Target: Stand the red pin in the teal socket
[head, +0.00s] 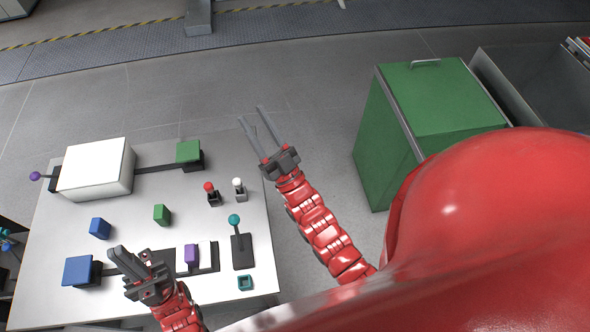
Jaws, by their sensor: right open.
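The red pin (209,187) has a round red top and stands in a small dark base toward the right of the white table. The teal socket (245,283) is a small square ring with a dark middle, near the table's front right. My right gripper (249,112) is open and empty, beyond the table's right edge, up and right of the red pin. My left gripper (115,254) is over the table's front left, by the blue block; its fingers look close together, but I cannot tell whether they are open or shut.
A white-topped pin (238,183) stands beside the red one. A teal-knobbed lever (234,219) stands between the pins and the socket. A large white box (96,168), a green block (161,214) and a blue block (100,228) are on the table (150,195). A green cabinet (440,95) stands right.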

